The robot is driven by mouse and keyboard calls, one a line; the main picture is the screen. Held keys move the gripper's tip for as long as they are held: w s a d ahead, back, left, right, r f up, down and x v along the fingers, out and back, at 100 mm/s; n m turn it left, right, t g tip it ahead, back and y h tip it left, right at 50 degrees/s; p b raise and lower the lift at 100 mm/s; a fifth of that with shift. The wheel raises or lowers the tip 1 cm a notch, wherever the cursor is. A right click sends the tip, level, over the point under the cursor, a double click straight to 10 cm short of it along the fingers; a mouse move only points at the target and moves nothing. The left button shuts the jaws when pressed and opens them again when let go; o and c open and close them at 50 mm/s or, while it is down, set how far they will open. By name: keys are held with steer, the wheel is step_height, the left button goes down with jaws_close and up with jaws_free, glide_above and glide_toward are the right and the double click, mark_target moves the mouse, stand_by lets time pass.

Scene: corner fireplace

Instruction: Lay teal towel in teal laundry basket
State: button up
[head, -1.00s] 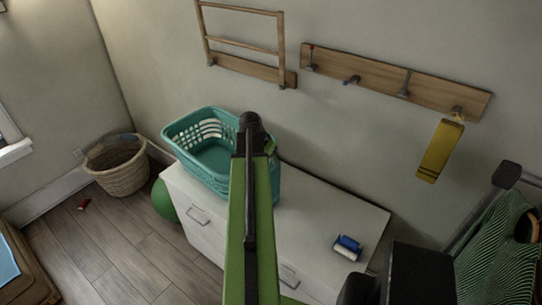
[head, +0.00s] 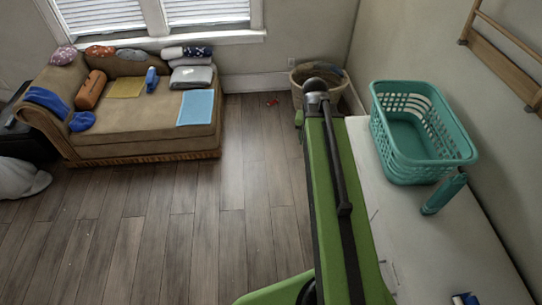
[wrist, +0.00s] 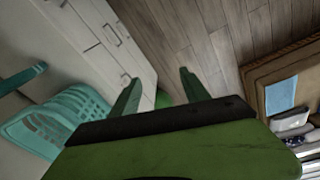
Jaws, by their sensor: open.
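The teal laundry basket (head: 412,172) stands on the white dresser against the right wall. It looks empty, and it also shows in the wrist view (wrist: 38,135). In the head view my arm hides part of the dresser's front.
The tan sofa (head: 150,140) under the window holds cushions, folded cloths and a blue bottle. A wicker basket (head: 297,92) stands in the corner, partly behind my arm. The wooden floor (head: 170,240) before the sofa is clear.

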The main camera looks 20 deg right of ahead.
steer(key=shift+o, duration=0.3)
steer(key=a+n+y, duration=0.1)
steer(key=a+n, duration=0.5)
steer(key=a, duration=1.5)
steer(key=shift+s+a+n+g, duration=0.3)
steer(key=shift+a, duration=0.05)
steer(key=shift+o, duration=0.2)
steer(key=shift+w+d+f, duration=0.1)
